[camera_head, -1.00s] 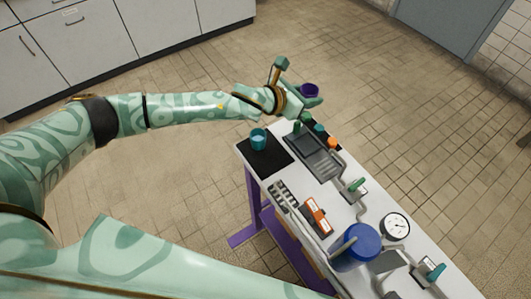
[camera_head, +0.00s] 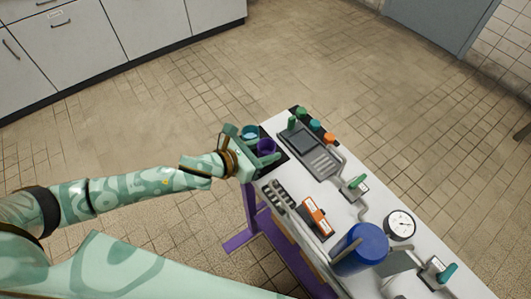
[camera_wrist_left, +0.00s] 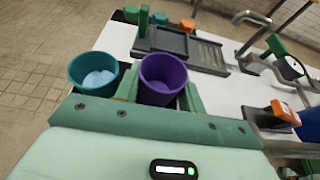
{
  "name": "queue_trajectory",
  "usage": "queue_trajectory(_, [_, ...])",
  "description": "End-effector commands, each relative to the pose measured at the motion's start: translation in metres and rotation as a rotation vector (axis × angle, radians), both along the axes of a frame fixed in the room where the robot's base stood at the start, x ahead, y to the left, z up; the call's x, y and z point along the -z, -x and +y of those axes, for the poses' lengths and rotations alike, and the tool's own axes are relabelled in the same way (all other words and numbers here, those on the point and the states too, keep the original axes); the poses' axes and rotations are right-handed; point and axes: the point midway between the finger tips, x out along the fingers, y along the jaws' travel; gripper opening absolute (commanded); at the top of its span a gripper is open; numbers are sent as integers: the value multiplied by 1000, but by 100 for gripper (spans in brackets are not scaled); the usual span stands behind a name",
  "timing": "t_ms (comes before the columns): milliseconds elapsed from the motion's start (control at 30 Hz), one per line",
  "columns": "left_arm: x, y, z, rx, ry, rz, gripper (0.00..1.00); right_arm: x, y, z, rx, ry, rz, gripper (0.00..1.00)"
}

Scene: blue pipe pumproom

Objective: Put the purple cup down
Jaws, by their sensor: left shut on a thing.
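The left wrist view also shows the purple cup (camera_wrist_left: 163,72), with a green finger on each side. The teal cup (camera_head: 250,131) stands close beside it, and it shows left of the purple cup in the left wrist view (camera_wrist_left: 92,78). The black mat under this end is mostly hidden by my gripper and the cups. I cannot tell whether the purple cup touches it. My right gripper is out of view.
A grey device with a screen (camera_head: 301,139) lies right of the cups. Behind it are green, teal and orange knobs (camera_head: 315,125).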

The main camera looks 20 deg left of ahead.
Motion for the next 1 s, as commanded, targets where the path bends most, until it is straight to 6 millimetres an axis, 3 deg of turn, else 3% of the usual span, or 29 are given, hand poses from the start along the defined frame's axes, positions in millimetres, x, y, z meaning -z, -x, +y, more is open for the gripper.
queue_trajectory(33, [14, 0, 0, -1, 1, 6, 16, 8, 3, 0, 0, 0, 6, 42])
queue_trajectory(67, [16, 0, 0, -1, 2, 5, 16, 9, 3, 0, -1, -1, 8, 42])
queue_trajectory(400, [16, 0, 0, 0, -1, 1, 16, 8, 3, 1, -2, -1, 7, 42])
queue_trajectory(433, [16, 0, 0, 0, -1, 1, 42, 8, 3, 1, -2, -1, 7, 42])
queue_trajectory(467, [15, 0, 0, 0, -1, 1, 48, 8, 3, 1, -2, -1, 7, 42])
queue_trajectory(800, [10, 0, 0, 0, 1, 1, 48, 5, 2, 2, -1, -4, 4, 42])
queue_trajectory(1000, [-3, 26, 20, 1, -4, 2, 48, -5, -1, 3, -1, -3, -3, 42])
